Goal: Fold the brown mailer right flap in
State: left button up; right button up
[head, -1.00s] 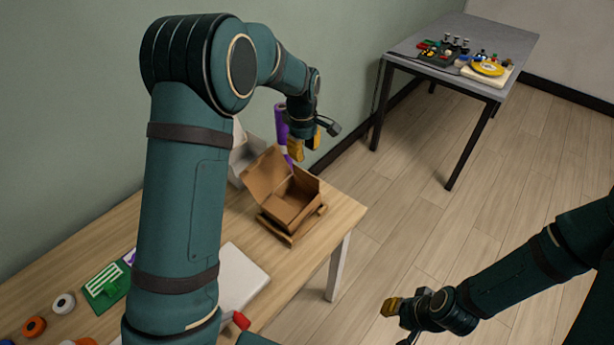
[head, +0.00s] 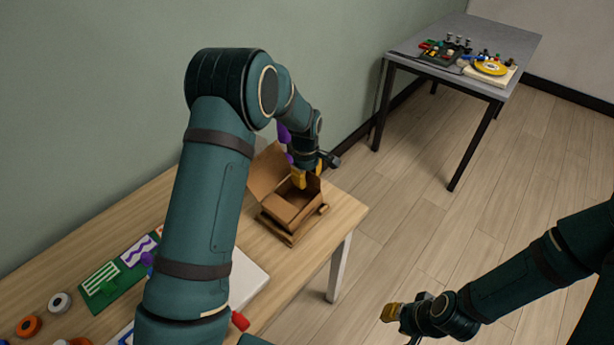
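The brown mailer (head: 284,210) is an open cardboard box near the right end of the wooden table. Its large lid or back flap (head: 266,172) stands up at the back left. My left gripper (head: 309,174) points down at the box's back right side, its yellow fingertips at or just inside the rim. The fingertips show apart with nothing visible between them. The gripper hides part of the right flap and inside, so I cannot tell whether it touches the flap. My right gripper (head: 392,312) is low over the floor, away from the box; its finger gap is unclear.
The box sits on a wooden base (head: 281,234) on the wooden table (head: 337,204). A purple object (head: 284,133) stands behind my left wrist. A white slab (head: 247,280), green board (head: 101,287) and rolls (head: 60,302) lie left. A grey table (head: 425,53) stands beyond clear floor.

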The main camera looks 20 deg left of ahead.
pick_arm(q)
jog(key=shift+c, duration=0.4)
grip_shut()
jog(key=shift+s+f+t+b, duration=0.15)
jog(key=shift+t+b, duration=0.25)
jog(key=shift+b, duration=0.25)
jog(key=t+b, duration=0.1)
jog(key=t+h+b, duration=0.1)
jog(key=b, duration=0.2)
jog(key=shift+s+a+f+t, duration=0.2)
jog(key=shift+s+t, duration=0.05)
jog(key=shift+t, duration=0.15)
jog(key=shift+s+r+t+h+b, duration=0.1)
jog(key=shift+t+h+b, duration=0.3)
jog(key=shift+t+b, duration=0.25)
jog(key=shift+a+t, duration=0.1)
jog(key=shift+t, duration=0.35)
jog(key=shift+t+h, duration=0.3)
jog(key=shift+h, duration=0.1)
